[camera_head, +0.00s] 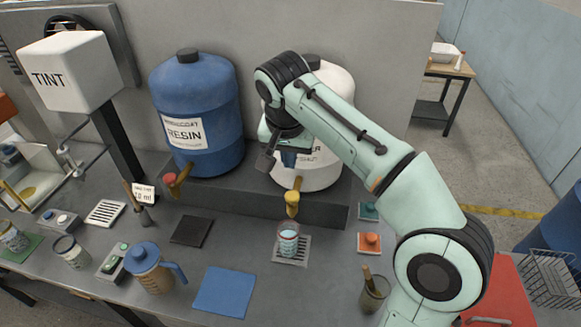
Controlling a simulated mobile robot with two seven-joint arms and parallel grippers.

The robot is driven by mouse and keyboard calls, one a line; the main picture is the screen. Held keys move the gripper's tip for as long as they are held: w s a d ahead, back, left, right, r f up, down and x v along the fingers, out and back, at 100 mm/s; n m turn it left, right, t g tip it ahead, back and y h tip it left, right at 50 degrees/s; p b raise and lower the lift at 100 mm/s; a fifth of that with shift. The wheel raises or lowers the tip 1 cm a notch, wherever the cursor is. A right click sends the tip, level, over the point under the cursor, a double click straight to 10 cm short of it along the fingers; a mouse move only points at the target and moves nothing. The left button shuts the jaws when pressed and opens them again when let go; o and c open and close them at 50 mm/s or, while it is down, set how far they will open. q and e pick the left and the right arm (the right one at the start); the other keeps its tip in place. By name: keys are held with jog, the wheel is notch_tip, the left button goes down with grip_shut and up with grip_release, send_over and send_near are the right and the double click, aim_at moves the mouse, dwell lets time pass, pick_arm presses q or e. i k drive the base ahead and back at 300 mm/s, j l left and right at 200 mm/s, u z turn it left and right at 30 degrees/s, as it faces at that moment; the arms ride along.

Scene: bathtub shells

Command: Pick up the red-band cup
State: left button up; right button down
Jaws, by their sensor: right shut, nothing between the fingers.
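A clear cup (288,240) with pale blue showing on it stands upright on a grey drip grate below the yellow tap (292,203). Another cup (70,252) stands at the left of the bench, and one more cup (13,237) is on the green mat at the far left edge. I cannot clearly make out a red band on any of them. My right gripper (276,160) is shut and empty, in front of the white drum and above and behind the cup on the grate. It touches no cup. My left gripper is out of view.
A blue resin drum (197,115) and a white drum (325,170) stand on the raised back ledge. A blue-lidded jug (150,270), a blue mat (224,292) and a dark pot with a stick (374,292) are in front. A tint box (70,75) rises at left.

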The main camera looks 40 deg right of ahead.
aim_at(288, 230)
jog(key=z, duration=1.45)
jog(key=k, duration=1)
